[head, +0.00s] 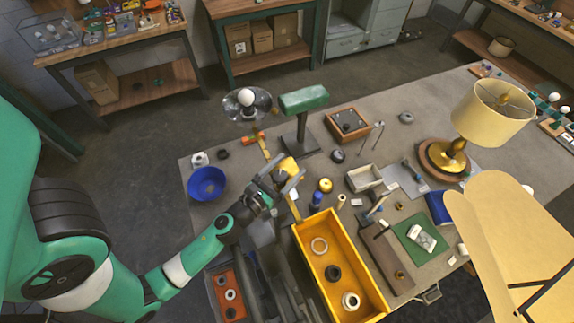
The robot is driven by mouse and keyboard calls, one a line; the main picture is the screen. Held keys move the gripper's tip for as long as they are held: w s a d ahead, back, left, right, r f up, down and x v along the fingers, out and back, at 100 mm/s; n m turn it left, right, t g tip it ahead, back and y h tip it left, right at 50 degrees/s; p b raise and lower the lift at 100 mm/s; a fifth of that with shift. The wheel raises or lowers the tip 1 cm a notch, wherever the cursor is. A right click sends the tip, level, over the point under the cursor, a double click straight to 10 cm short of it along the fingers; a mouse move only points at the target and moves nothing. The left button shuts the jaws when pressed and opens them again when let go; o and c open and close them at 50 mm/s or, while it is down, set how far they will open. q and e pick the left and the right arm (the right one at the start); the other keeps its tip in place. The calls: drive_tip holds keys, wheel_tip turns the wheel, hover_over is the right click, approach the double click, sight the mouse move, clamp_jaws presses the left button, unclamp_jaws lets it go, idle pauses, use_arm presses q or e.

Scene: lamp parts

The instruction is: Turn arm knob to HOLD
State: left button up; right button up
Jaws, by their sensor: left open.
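A jointed yellow lamp arm (294,205) stands mid-table, partly hidden behind my left gripper. An orange-red knob-like part (253,138) shows near its upper end, beside a clear glass shade with a white bulb (247,98). I cannot read any HOLD mark, and I cannot tell for certain which part is the arm knob. My left gripper (287,178) is open, its fingers pointing up and away beside the yellow block (287,166) of the lamp arm. I cannot tell whether they touch it. My right gripper is not in view.
A yellow bin (303,240) with rings stands in front, and an orange tray (213,290) at the left. A blue bowl (207,183), a green desk lamp (304,98) and a gold lamp (450,158) stand around. A large cream panel (500,225) covers the lower right.

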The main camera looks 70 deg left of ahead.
use_arm(q)
clamp_jaws()
idle(0.3)
